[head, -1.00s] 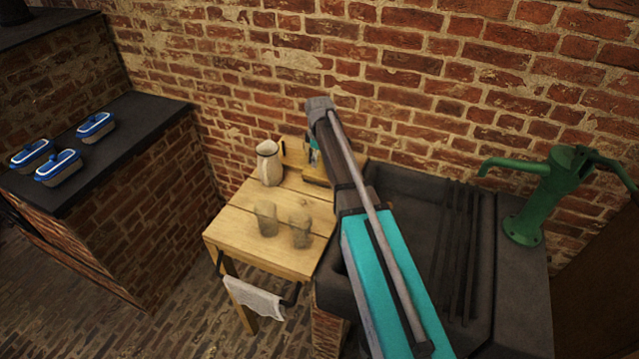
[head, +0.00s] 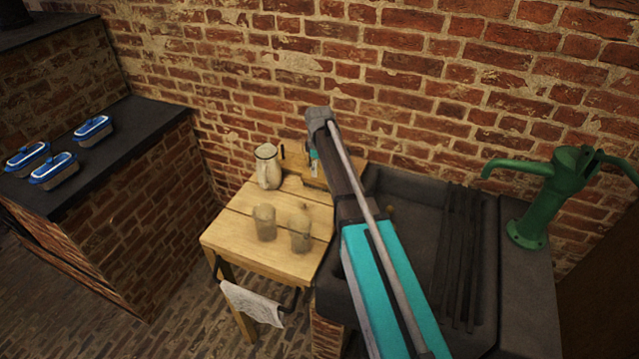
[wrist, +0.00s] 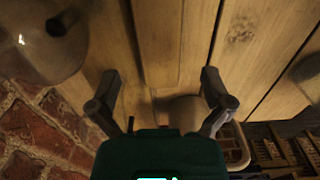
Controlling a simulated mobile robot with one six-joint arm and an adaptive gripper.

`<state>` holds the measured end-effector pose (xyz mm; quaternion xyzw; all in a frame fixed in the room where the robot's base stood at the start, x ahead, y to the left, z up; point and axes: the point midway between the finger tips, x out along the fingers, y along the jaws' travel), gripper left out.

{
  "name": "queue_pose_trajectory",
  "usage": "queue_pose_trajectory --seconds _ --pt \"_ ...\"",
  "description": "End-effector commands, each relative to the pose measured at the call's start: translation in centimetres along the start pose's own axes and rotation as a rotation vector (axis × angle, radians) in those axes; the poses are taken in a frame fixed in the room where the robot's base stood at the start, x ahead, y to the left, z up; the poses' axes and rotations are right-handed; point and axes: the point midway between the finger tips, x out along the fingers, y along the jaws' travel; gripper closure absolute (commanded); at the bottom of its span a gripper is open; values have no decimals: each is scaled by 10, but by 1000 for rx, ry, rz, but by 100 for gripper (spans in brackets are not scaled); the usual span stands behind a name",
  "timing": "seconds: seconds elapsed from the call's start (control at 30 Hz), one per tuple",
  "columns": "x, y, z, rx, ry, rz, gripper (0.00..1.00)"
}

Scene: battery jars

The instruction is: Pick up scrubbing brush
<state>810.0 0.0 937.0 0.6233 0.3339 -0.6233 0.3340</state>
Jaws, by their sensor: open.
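My gripper (wrist: 160,88) is open over the wooden planks, its two fingers spread apart in the wrist view. A pale, rounded object (wrist: 185,112) shows low between the fingers, partly covered by the gripper body. I cannot tell whether it is the scrubbing brush.
A pale pitcher (head: 268,168) and two glasses (head: 265,222) (head: 300,232) stand on the table. A dark stone sink (head: 410,265) with a green pump (head: 550,200) lies right. A white cloth (head: 252,303) hangs in front.

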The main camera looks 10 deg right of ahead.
Motion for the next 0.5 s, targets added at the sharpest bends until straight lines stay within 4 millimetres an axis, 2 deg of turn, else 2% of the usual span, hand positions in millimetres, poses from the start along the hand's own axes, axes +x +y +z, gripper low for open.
queue_pose_trajectory --seconds 0.5 --pt "40 1 2 0 0 0 0"
